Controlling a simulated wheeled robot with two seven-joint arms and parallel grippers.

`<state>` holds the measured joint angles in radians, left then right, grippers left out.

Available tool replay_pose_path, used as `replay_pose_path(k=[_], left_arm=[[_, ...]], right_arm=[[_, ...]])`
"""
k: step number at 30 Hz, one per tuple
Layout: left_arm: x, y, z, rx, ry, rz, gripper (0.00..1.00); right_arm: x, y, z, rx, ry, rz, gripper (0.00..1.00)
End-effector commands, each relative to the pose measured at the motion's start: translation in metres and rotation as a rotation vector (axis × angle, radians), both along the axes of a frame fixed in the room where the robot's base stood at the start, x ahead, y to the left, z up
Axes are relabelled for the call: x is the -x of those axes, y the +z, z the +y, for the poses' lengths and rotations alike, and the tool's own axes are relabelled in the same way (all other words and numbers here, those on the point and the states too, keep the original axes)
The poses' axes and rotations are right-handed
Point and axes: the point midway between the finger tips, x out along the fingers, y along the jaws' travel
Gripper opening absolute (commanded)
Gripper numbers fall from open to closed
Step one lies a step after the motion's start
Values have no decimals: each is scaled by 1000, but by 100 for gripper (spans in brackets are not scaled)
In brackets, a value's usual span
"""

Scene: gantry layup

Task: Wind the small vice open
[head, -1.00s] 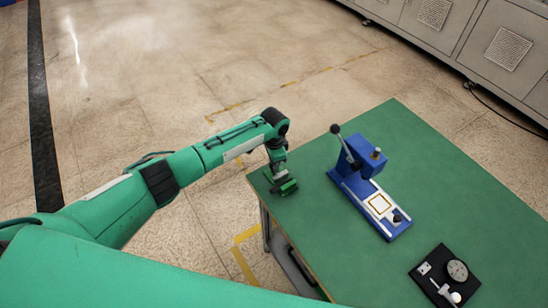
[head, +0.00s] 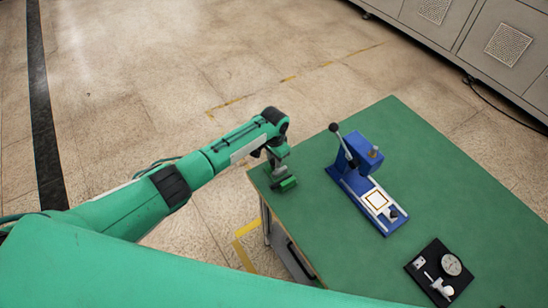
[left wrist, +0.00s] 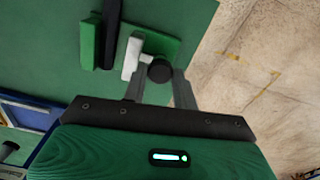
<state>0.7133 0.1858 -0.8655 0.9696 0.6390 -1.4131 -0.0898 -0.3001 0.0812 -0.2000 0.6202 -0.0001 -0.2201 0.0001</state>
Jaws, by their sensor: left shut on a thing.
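The small vice (head: 289,184) is green and sits at the left corner of the green table. In the left wrist view it shows as green jaws (left wrist: 90,42) with a dark bar beside one, a pale grey block and a dark round knob (left wrist: 160,70). My left gripper (head: 279,172) is over the vice. In the left wrist view its two grey fingers (left wrist: 160,82) stand either side of the knob, shut on it. The fingertips are partly hidden by the knob and vice. My right gripper is not in view.
A blue lever press (head: 362,180) stands on the green table (head: 450,170) right of the vice. A black plate with a dial gauge (head: 451,264) lies nearer the front. Grey cabinets (head: 470,45) line the back. The table's far right is clear.

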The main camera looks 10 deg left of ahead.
Motion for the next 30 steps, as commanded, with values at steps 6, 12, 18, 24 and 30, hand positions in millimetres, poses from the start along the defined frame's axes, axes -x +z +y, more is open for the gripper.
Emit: replay_pose_path(k=[6,12,18,24,30], left_arm=[[-1,1,0,2,-1,-4,32],[-1,1,0,1,-1,-3,50],[-1,0,0,0,-8,-2,50],[-1,-2,1,0,-119,-4,50],[-2,-4,1,-3,-364,-4,50]], right_arm=[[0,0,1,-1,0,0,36],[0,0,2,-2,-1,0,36],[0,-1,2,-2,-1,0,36],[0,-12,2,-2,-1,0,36],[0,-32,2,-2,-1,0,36]])
